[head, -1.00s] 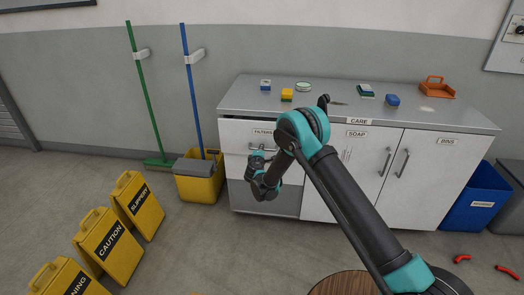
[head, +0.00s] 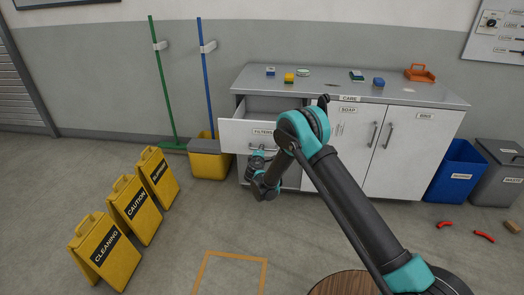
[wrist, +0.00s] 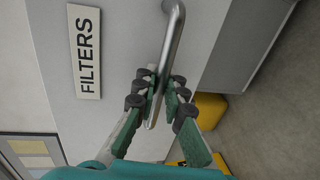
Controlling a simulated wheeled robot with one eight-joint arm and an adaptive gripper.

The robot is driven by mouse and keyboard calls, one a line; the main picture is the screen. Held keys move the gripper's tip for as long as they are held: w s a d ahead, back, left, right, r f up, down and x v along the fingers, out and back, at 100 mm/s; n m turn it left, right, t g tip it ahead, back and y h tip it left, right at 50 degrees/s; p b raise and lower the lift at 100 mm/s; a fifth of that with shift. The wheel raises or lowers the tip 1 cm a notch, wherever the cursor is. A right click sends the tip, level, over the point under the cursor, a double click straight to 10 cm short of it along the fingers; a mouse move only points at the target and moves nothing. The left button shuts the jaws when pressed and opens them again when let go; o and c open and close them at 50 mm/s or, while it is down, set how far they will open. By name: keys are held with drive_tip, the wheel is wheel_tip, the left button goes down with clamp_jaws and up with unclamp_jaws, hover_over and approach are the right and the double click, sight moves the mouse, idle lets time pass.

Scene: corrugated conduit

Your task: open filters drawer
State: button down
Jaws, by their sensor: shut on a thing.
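The white filters drawer (head: 238,135) at the left end of the cabinet stands pulled out, and its inside shows from above in the head view. Its FILTERS label (wrist: 85,50) shows clearly in the wrist view. My gripper (wrist: 160,95) is shut on the drawer's metal bar handle (wrist: 172,45), with a finger on each side near one end of the bar. In the head view my gripper (head: 257,152) is at the drawer front, and my arm hides part of the handle and the drawer's right side.
Cabinet doors marked SOAP (head: 345,150) and BINS (head: 412,150) are shut. A yellow bucket (head: 210,165) stands close left of the drawer. Yellow signs (head: 128,210) stand at the left. Sponges and an orange caddy (head: 419,73) lie on the counter. Floor in front is mostly clear.

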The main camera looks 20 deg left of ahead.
drive_tip(key=shift+s, duration=0.4)
drive_tip(key=c, duration=1.6)
unclamp_jaws()
drive_tip(key=v, duration=1.2)
